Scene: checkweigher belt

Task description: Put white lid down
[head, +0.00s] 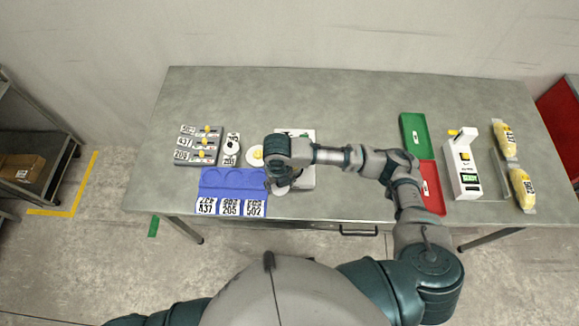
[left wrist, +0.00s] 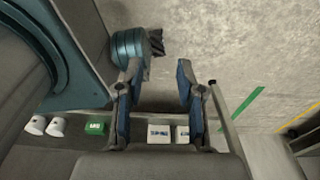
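My right arm reaches in from the right over the table, and its gripper (head: 273,187) points down at the right end of the blue tray (head: 234,190). A white round lid (head: 281,191) shows at its fingertips, partly covered by the hand; the gripper appears shut on it. The blue tray has round recesses and number labels along its front. A white disc with a yellow centre (head: 256,156) lies behind the tray. My left gripper (left wrist: 158,95) shows in the left wrist view, its fingers wide apart and nothing between them. It is outside the head view.
A grey block with yellow knobs (head: 198,146) and a white labelled jar (head: 231,149) stand at the left. A green tray (head: 415,134), a red tray (head: 432,187), a white device (head: 462,167) and yellow packs (head: 521,188) stand right. The table's back is clear.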

